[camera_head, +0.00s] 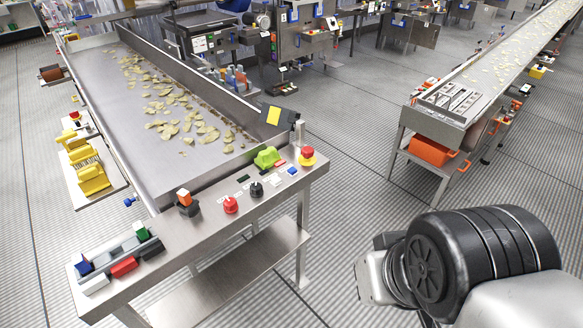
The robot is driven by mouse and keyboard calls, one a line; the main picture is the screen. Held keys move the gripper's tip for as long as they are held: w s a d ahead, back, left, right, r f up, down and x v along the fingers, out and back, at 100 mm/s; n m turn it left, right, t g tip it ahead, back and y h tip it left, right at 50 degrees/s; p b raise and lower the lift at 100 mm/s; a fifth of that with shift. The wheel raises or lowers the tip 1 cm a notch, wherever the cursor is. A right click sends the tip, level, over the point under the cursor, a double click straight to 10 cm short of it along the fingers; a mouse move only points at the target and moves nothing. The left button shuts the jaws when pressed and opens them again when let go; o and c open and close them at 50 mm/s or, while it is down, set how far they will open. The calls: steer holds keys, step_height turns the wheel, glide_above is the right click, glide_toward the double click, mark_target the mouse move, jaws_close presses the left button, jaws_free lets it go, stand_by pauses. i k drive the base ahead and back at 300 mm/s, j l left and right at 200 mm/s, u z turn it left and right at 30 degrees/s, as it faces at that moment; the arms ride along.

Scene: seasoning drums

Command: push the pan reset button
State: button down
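A metal control shelf (215,215) runs across the near end of the conveyor pan (170,110). Labels are too small to read, so I cannot tell which one is the pan reset button. My arm shows at the lower right, apart from the shelf. My gripper is not in view.
A green block-like part (267,157) and a tilted dark panel with a yellow label (277,116) stand at the shelf's right end. Colored blocks in a grey rack (115,252) are at its left end. Another conveyor (470,95) stands right. Floor between is clear.

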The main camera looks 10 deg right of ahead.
mark_target(293, 170)
steer(key=i+j+z, duration=0.3)
steer(key=j, duration=0.3)
steer(key=i+j+z, duration=0.3)
steer(key=j, duration=0.4)
steer(key=i, duration=0.1)
